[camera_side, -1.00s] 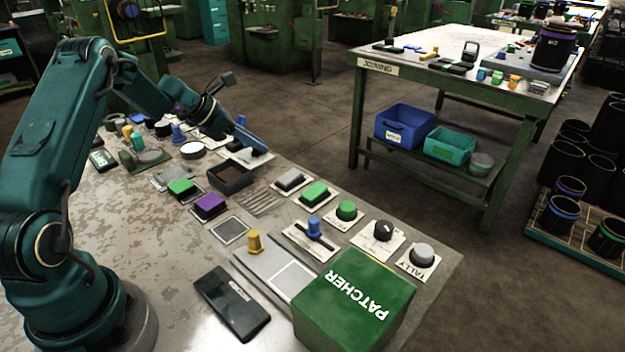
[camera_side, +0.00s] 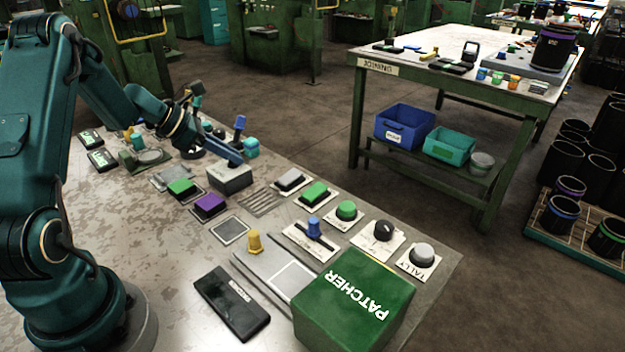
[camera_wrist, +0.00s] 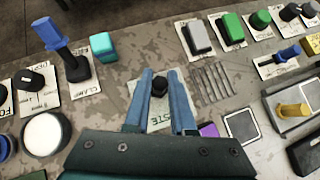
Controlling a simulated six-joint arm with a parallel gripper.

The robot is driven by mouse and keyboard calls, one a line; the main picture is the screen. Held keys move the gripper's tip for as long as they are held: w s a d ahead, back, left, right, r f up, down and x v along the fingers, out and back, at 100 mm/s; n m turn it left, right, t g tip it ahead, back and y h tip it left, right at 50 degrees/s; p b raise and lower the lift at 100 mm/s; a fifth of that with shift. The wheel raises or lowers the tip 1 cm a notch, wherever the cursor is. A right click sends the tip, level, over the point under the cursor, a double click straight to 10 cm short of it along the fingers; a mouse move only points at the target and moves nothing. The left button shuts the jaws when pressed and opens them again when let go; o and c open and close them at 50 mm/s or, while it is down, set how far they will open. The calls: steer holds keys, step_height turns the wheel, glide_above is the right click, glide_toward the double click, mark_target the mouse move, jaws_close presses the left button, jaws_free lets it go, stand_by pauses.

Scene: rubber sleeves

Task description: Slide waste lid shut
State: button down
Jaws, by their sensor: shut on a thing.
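The waste box (camera_side: 231,185) stands on the bench in the side view, past the purple button. Its pale grey lid (camera_side: 226,172) lies over its top, and no opening shows from this side. In the wrist view the lid (camera_wrist: 163,124) carries partly hidden lettering ending in "STE" and a dark knob (camera_wrist: 159,87). My gripper (camera_side: 236,161) is down at the lid, its blue fingers (camera_wrist: 160,78) closed on either side of the knob. The fingers and palm hide parts of the lid's edges.
A purple button (camera_side: 209,204) and a green button (camera_side: 181,187) sit close by the box. A slotted vent (camera_side: 264,201) is on its right. A blue upright lever (camera_wrist: 60,45) and a teal block (camera_wrist: 103,46) stand left of my fingers in the wrist view.

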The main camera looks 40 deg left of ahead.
mark_target(215, 170)
steer(key=c, duration=0.8)
jaws_free()
steer(key=shift+s+f, duration=0.1)
steer(key=shift+o, duration=0.2)
steer(key=shift+v, duration=2.6)
steer(key=shift+d, duration=0.1)
